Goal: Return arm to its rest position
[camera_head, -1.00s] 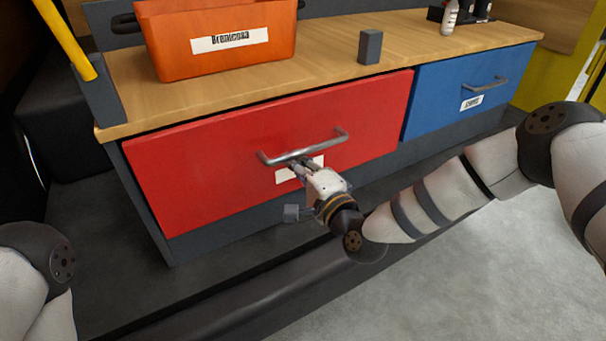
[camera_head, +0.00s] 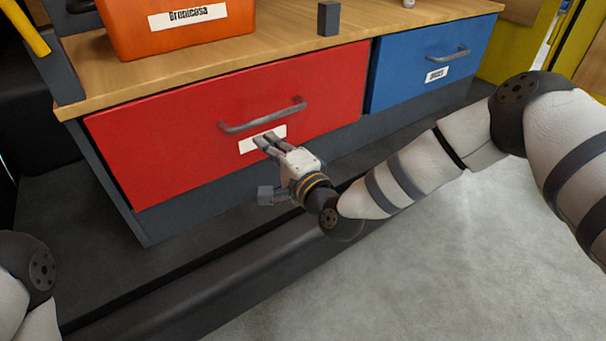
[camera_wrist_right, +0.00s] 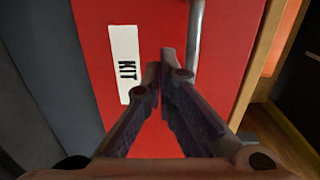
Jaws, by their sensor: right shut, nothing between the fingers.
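My right gripper (camera_head: 265,139) is in front of the red drawer (camera_head: 175,140), just below its grey bar handle (camera_head: 263,116). Its fingers are together with nothing between them, and they cover part of the drawer's white label. In the right wrist view the gripper (camera_wrist_right: 160,65) points at the red drawer front (camera_wrist_right: 225,55), beside the label (camera_wrist_right: 127,65) reading "KIT" and the handle (camera_wrist_right: 194,45). The fingers look apart from the handle. The red drawer appears shut. Of my left arm only a part shows at the lower left; its gripper is out of view.
An orange bin (camera_head: 180,38) and a dark grey block (camera_head: 328,18) stand on the wooden worktop (camera_head: 285,40). A blue drawer (camera_head: 400,85) with a handle is to the right. A yellow cabinet (camera_head: 510,50) stands beyond. The floor (camera_head: 420,260) at the lower right is clear.

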